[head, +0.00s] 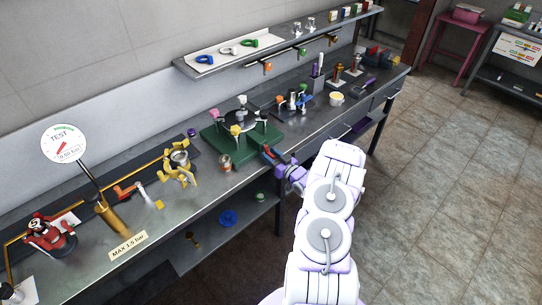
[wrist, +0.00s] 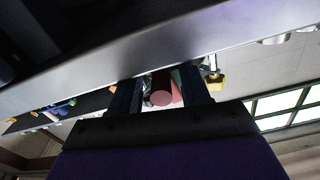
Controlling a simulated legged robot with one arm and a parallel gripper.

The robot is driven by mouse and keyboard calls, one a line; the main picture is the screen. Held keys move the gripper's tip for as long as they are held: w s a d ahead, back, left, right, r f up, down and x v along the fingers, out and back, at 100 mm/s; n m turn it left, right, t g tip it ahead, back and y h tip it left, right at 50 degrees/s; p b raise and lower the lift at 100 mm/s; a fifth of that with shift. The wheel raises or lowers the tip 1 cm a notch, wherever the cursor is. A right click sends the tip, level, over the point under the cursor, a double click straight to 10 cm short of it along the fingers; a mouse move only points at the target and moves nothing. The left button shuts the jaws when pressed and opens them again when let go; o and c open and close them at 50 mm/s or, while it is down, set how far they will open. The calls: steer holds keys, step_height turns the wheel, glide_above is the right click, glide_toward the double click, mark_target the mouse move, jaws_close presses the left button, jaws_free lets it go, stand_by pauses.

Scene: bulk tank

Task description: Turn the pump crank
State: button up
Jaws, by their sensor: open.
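My gripper (head: 270,154) is at the bench's front edge, beside a green base (head: 218,143) with coloured knobs. In the wrist view its two dark fingers (wrist: 160,92) are apart. A dull red cylinder (wrist: 161,88) shows between them, end on; I cannot tell whether they touch it. A red fitting (head: 48,235) stands at the left end of the bench, and an orange-handled lever (head: 128,190) lies nearer the middle. No part is clearly marked as the pump crank, so I cannot tell which it is.
A dial marked TEST (head: 64,145) stands on a post at the left. A yellow clamp-like fitting (head: 178,165) stands left of the green base. The bench edge (wrist: 150,65) crosses the wrist view close to the fingers. A shelf (head: 225,58) runs above; open floor lies right.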

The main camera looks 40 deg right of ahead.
steer(key=shift+a, duration=0.1)
steer(key=shift+s, duration=0.15)
steer(key=s+d+p, duration=0.1)
steer(key=s+p, duration=0.2)
steer(key=s, duration=1.4)
steer(key=shift+d, duration=0.25)
steer(key=shift+f, duration=0.1)
